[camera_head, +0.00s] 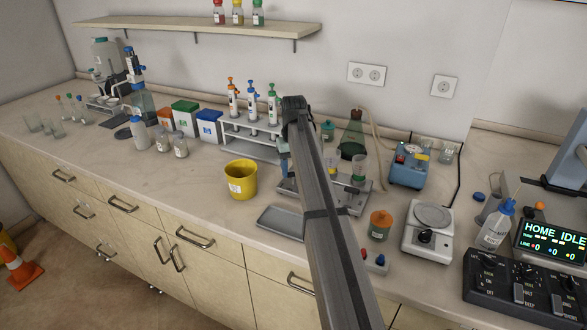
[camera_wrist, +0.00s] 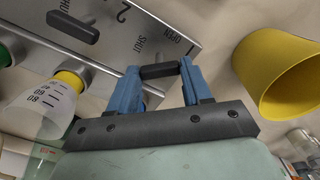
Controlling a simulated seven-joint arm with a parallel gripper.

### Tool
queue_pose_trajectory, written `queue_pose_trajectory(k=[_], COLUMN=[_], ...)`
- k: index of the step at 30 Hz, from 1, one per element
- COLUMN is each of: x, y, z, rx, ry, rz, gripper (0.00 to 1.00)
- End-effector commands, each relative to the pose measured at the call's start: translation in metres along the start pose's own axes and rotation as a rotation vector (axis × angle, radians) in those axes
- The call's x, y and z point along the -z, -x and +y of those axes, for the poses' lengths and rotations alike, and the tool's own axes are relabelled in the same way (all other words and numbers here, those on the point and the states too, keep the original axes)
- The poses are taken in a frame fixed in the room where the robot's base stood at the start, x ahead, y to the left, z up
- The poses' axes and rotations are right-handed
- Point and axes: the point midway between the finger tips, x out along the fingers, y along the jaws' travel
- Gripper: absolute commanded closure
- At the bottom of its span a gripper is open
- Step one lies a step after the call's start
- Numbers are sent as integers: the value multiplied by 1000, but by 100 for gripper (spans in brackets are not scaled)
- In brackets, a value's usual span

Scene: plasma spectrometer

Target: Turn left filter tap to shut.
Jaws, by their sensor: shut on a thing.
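In the wrist view, my gripper (camera_wrist: 161,78) has its two blue fingers closed on a black bar-shaped tap handle (camera_wrist: 160,71). The handle sits on a grey metal panel (camera_wrist: 120,52), with the words OPEN and SHUT printed beside it. The handle's exact angle to these words is hard to tell. A second black tap handle (camera_wrist: 72,27) is on the same panel, with a 2 and part of the word SHUT near it. A graduated cup with a yellow collar (camera_wrist: 50,100) is close to the left finger.
The yellow bucket (camera_head: 240,179) stands left of the filter stand (camera_head: 355,203); it also shows in the wrist view (camera_wrist: 280,70). A grey tray (camera_head: 280,222) lies in front. An orange-lidded jar (camera_head: 380,225) and a balance (camera_head: 428,232) stand to the right.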

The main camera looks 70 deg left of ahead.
Motion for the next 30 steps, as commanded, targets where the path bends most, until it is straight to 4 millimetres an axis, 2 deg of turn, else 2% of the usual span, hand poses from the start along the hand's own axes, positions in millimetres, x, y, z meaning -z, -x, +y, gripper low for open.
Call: queue_pose_trajectory(k=[15, 24, 30], x=[0, 0, 0], y=[0, 0, 0], z=[0, 0, 0], rx=[0, 0, 0], ry=[-469, -650, -711], rz=[0, 0, 1], gripper=[82, 82, 82])
